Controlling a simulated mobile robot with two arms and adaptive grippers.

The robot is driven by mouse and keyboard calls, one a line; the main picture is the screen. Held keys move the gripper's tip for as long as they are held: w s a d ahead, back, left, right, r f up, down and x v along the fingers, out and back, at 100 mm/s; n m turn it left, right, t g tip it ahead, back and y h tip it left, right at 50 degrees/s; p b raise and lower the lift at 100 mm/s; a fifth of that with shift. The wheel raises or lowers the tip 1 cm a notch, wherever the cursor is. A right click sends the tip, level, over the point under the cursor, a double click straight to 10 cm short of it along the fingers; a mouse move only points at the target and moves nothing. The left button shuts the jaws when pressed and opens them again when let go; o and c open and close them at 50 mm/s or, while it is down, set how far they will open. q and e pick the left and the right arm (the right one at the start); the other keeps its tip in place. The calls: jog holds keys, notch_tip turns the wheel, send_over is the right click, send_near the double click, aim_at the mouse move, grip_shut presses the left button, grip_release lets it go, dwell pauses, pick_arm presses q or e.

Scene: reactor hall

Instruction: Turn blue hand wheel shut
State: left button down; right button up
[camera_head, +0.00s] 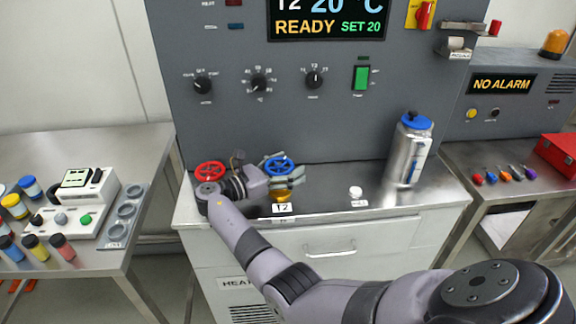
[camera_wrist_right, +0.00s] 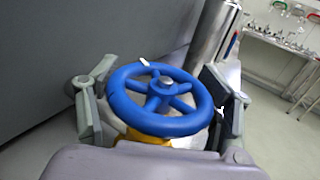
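The blue hand wheel (camera_head: 281,167) sits on a brass-coloured valve body on the steel counter, behind the T2 label (camera_head: 283,208). It also shows large in the right wrist view (camera_wrist_right: 160,125), with spokes and a pale hub nut. My right gripper (camera_head: 277,174) reaches in from the left side of the wheel. In the wrist view its fingers (camera_wrist_right: 160,105) stand wide apart, one on each side of the rim. They look open and close to the rim; I cannot tell whether either touches. My left gripper is not in view.
A red hand wheel (camera_head: 210,171) stands left of the blue one, close to my right wrist. The grey control panel (camera_head: 330,125) rises behind.

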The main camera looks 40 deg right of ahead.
jog(key=shift+o, duration=0.3)
jog(key=shift+d+r, duration=0.1)
jog(key=shift+d, duration=0.05)
jog(key=a, duration=0.7)
jog(key=shift+w+a, duration=0.2)
jog(key=shift+a, duration=0.05)
